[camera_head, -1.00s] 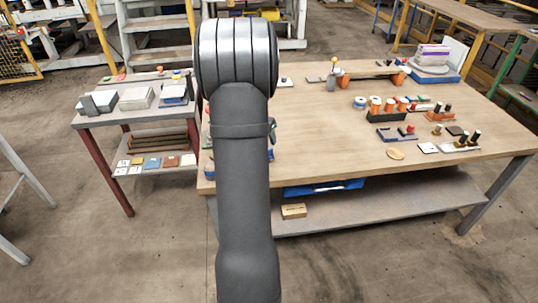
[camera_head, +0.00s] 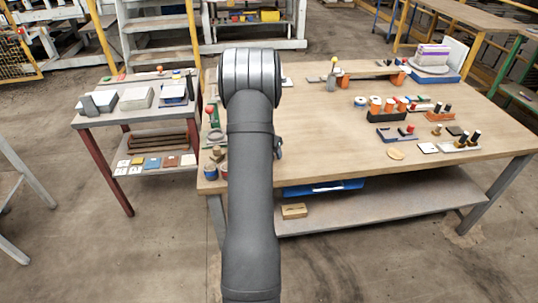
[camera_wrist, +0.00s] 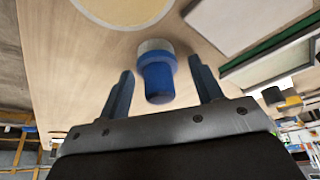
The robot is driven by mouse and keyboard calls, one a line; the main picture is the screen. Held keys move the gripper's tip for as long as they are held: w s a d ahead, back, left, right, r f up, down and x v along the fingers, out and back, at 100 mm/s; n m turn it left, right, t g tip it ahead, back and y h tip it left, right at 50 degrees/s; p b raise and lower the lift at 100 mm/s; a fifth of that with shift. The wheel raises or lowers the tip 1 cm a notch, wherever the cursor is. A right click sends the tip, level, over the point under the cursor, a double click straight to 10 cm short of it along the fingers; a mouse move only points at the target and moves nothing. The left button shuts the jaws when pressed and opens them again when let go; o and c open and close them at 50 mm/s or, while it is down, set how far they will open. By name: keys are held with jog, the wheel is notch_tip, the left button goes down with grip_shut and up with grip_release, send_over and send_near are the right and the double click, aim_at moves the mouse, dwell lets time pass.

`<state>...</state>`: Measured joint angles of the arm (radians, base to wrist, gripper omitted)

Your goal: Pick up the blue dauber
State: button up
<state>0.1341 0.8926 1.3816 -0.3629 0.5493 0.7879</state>
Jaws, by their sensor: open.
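The blue dauber (camera_wrist: 157,80) shows in the wrist view as a short blue cylinder with a pale, whitish ring at its far end. It lies between the two spread fingers of my gripper (camera_wrist: 163,85), with a visible gap on each side. My gripper is open and holds nothing. How far the dauber is from the fingertips in depth is hard to tell. In the head view my own arm hides the gripper, and I cannot pick out the dauber for sure there.
The wooden table (camera_head: 310,130) has a wide clear middle. Several small jars and blocks stand at its right, including a dark tray (camera_head: 396,135). A red-topped item (camera_head: 209,111) and small blue-banded items (camera_head: 210,171) stand by its left edge. A pale round disc (camera_wrist: 122,8) is near the dauber.

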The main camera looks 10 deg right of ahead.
jog(key=shift+c, duration=0.4)
jog(key=c, duration=0.9)
jog(key=shift+c, duration=0.2)
jog(key=shift+r, duration=0.5)
notch_tip(320, 180, up, 3)
jog(key=shift+f, duration=0.1)
jog(key=s+d+r, duration=0.7)
jog(key=d, duration=0.1)
jog(key=shift+s+d, duration=0.4)
